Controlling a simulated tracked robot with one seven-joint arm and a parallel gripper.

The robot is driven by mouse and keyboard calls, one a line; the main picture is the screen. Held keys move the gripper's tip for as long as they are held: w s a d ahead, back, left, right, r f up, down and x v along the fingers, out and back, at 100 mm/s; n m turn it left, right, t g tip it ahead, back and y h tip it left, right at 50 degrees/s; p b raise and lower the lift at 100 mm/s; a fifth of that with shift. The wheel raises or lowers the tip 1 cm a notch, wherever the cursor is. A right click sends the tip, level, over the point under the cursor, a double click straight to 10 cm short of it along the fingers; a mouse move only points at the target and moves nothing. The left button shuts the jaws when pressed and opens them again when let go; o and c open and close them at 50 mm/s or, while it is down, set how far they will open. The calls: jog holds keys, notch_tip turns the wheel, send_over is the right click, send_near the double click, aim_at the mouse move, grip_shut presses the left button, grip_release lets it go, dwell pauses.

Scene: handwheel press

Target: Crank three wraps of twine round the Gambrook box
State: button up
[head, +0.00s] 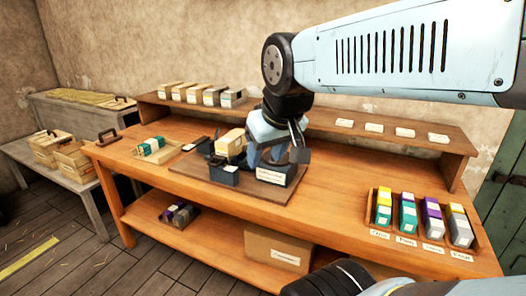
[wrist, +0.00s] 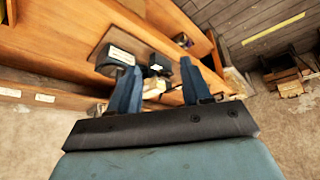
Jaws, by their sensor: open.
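On a dark baseboard (head: 200,180) in the middle of the workbench stands a dark device with labelled blocks. A pale tan box (head: 230,142) sits on it, but I cannot read a name on the box. A dark block with a white label (head: 272,175) stands at the device's right, and it also shows in the wrist view (wrist: 117,58). My gripper (head: 267,156) is over the device, just right of the tan box, pointing down. In the wrist view its two blue fingers (wrist: 158,80) are apart. I see nothing clearly held between them. The handwheel and twine are not clearly visible.
Several boxes (head: 205,95) line the rear shelf's left, with several white cards (head: 374,127) at its right. A tray (head: 480,240) of coloured blocks is front right, a smaller tray (head: 155,151) left. A carton (head: 275,248) sits on the lower shelf. The bench right of centre is clear.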

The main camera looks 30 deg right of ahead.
jog(key=w+d+f+n+g+h, duration=0.1)
jog(key=w+d+n, duration=0.5)
jog(key=w+n, duration=0.5)
jog(key=w+d+f+n+g+h, duration=0.15)
jog(key=w+d+n, duration=0.35)
jog(key=w+n, duration=0.5)
jog(key=w+d+f+n, duration=0.5)
jog(key=w+d+n, duration=0.1)
jog(key=w, duration=0.3)
jog(key=shift+h, duration=0.25)
jog(key=x, duration=1.4)
jog(key=shift+w+d+r, duration=0.15)
jog(key=shift+w, duration=0.05)
jog(key=shift+c, duration=0.2)
grip_shut()
